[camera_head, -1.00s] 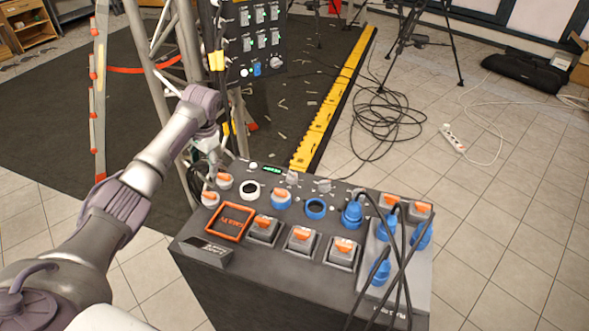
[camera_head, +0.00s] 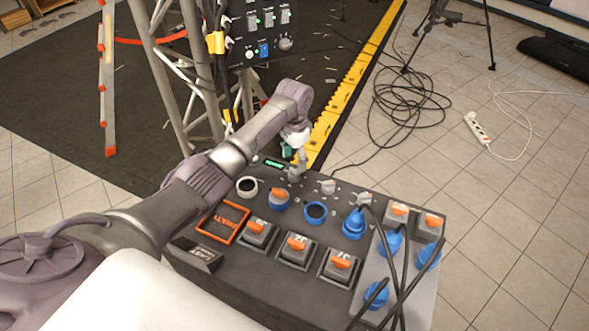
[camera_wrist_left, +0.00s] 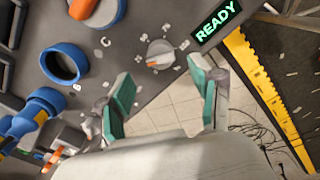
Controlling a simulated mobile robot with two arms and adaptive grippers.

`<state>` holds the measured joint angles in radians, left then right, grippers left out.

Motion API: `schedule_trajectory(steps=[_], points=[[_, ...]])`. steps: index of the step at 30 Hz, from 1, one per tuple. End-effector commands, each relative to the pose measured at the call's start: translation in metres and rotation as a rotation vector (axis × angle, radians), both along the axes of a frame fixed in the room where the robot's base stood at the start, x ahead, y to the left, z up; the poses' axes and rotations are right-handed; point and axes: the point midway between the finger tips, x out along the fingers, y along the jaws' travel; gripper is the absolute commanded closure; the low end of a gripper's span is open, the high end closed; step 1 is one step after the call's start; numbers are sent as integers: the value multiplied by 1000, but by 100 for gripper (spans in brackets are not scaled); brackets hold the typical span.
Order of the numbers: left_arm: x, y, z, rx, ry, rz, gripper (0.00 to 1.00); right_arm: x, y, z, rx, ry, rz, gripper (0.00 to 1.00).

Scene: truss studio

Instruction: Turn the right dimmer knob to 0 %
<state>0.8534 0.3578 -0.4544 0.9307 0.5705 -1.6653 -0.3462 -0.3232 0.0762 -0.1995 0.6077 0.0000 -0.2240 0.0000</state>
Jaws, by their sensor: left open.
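Two grey dimmer knobs sit in a row on the top of the dark control box. The right knob (camera_head: 328,187) shows clear of my arm in the head view. My left gripper (camera_head: 296,158) hangs pointing down at the left knob, beside the green display, and partly covers that knob. In the left wrist view the left gripper (camera_wrist_left: 164,95) has its two green-padded fingers wide apart with nothing between them. A grey knob (camera_wrist_left: 160,54), apparently the left one, shows just beyond the fingertips. I cannot clearly make out the right knob there. My right gripper is not in view.
The control box (camera_head: 215,272) carries blue sockets, orange-lever switches and a READY display (camera_wrist_left: 219,20). A blue plug (camera_head: 353,222) and black cables stand up on its right side. A truss (camera_head: 180,70) with a switch panel (camera_head: 262,35) rises behind.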

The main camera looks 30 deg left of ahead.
Motion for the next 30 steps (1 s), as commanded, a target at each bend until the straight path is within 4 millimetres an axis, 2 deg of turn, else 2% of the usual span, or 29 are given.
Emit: schedule_trajectory(steps=[3,6,9,21,23,30], points=[[-1,0,-24,0,4,1,35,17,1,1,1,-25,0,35],[-1,0,-39,0,4,1,35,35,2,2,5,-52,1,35],[0,0,-50,0,2,0,35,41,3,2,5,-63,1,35],[0,0,-57,0,0,0,35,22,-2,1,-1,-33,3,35],[0,0,-57,0,0,0,44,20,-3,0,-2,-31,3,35],[0,0,-57,0,0,0,84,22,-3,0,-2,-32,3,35]])
